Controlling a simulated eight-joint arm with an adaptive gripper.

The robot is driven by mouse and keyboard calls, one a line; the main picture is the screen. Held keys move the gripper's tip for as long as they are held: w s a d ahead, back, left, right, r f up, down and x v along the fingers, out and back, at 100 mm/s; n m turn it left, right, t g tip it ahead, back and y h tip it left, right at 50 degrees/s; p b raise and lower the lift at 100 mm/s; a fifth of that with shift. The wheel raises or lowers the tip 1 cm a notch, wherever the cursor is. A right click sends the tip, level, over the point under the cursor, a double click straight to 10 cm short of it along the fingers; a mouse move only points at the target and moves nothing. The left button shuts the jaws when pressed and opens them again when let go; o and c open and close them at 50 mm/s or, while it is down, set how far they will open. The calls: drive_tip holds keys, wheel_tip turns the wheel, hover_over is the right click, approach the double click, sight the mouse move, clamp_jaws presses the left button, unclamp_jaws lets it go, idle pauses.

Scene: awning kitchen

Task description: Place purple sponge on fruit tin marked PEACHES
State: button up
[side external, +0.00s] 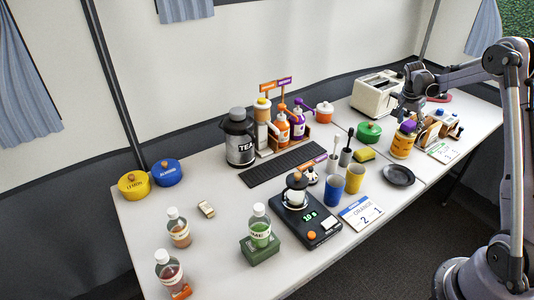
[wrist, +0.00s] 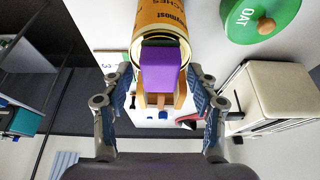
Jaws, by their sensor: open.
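The purple sponge (wrist: 160,68) is at the top end of a yellow-orange tin (wrist: 160,14) in the wrist view. The visible end of the tin's label reads "CHES". In the side view the purple sponge (side external: 408,126) sits on top of the upright tin (side external: 402,145). My gripper (wrist: 160,76) is open, with one finger on each side of the sponge and a visible gap at both sides. In the side view my gripper (side external: 411,106) is just above the sponge and tin. Part of the tin's top is hidden by the sponge.
A green OAT pot (wrist: 262,14) and a cream toaster (wrist: 270,95) stand to the right in the wrist view. A wooden rack (side external: 428,129) is close behind the tin.

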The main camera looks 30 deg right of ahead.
drive_tip(key=v, duration=1.1)
drive_tip(key=a+r+n+t, duration=0.2)
drive_tip(key=a+r+n, duration=0.3)
drive_tip(key=a, duration=0.8)
drive_tip(key=s+a+f+n+t+y, duration=0.2)
drive_tip(key=s+a+n, duration=0.4)
drive_tip(key=a, duration=0.6)
drive_tip(key=s+a+f+n+t+y, duration=0.1)
drive_tip(key=s+a+n+t+y, duration=0.1)
drive_tip(key=s+a+n, duration=0.5)
drive_tip(key=a+t, duration=0.1)
drive_tip(key=a, duration=0.5)
drive_tip(key=shift+s+f+y, duration=0.3)
drive_tip(key=shift+s+f, duration=0.1)
